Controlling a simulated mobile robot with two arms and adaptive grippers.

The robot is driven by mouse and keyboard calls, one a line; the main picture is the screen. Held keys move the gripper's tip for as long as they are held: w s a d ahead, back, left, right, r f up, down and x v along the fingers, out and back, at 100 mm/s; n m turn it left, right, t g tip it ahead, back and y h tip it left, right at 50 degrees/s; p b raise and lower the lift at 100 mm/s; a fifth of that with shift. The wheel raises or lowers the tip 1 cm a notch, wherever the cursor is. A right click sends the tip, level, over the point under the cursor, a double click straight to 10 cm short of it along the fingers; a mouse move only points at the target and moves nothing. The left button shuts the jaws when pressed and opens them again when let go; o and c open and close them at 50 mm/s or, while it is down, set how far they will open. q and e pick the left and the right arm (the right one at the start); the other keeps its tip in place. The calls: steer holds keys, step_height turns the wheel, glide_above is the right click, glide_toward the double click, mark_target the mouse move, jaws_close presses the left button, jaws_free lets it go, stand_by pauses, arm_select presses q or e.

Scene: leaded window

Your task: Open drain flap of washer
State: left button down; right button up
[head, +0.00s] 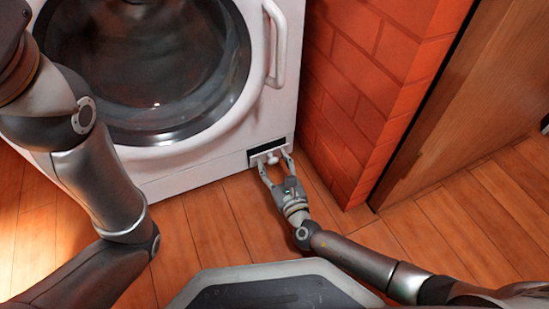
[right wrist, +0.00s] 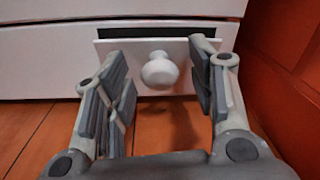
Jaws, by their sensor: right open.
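The white washer (head: 215,165) stands upright ahead of me, with its round glass door (head: 150,60) shut. Its drain flap (head: 268,152) is at the lower right corner of the front. The flap is tilted outward at the top, and a dark gap shows above it; it shows closer in the right wrist view (right wrist: 120,50). A round white knob (right wrist: 159,70) sits on the flap. My right gripper (head: 275,164) is open, with one finger on each side of the knob and room between the fingers and the knob. My left gripper is outside the view; only my left arm shows.
A red brick wall (head: 350,100) stands close to the right of the washer and of my right gripper. A wooden panel (head: 475,90) is beyond it. The wooden floor (head: 205,225) in front of the washer is clear.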

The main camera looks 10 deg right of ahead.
jaws_close()
steer(key=shift+f, duration=0.1)
steer(key=shift+s+d+f+t, duration=0.15)
steer(key=shift+f+t, duration=0.05)
steer(key=shift+t, duration=0.2)
steer(key=shift+s+f+t, duration=0.1)
steer(key=shift+s+t, duration=0.05)
steer(key=shift+t, duration=0.15)
jaws_free()
